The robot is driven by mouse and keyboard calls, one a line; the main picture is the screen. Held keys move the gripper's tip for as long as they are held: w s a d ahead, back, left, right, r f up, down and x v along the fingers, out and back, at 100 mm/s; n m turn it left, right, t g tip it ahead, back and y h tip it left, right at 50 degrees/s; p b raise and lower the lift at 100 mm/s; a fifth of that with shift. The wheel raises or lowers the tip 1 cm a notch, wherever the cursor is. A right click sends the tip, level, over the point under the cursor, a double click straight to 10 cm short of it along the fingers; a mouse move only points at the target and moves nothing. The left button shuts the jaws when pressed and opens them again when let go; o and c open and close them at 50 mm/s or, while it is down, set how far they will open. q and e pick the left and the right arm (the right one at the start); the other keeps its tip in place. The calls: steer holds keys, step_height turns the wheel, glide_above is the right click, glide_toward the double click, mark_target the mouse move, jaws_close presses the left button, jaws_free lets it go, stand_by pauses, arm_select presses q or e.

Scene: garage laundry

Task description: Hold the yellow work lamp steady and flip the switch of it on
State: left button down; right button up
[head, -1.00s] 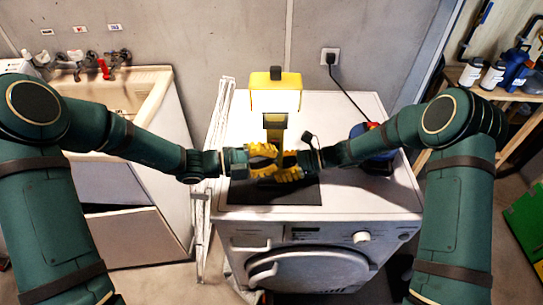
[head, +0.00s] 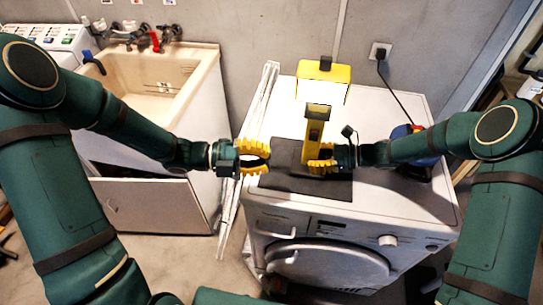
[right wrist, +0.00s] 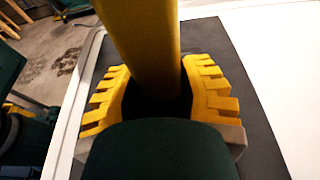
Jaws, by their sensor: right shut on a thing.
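The yellow work lamp (head: 316,122) stands upright on a dark mat (head: 332,190) on top of the white washing machine. My right gripper (head: 322,160) is shut on the lower part of the post from the right. In the right wrist view its yellow fingers (right wrist: 165,95) sit on both sides of the yellow post (right wrist: 143,45). My left gripper (head: 264,158) is open and empty, to the left of the lamp and apart from it. I cannot make out the switch.
A blue container with a red top (head: 418,165) stands behind my right forearm. A black cord runs from the wall socket (head: 380,52) down toward the machine. A white folded rack (head: 250,130) leans along the machine's left side, beside the sink (head: 160,85).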

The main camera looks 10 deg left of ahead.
steer(key=o, duration=0.9)
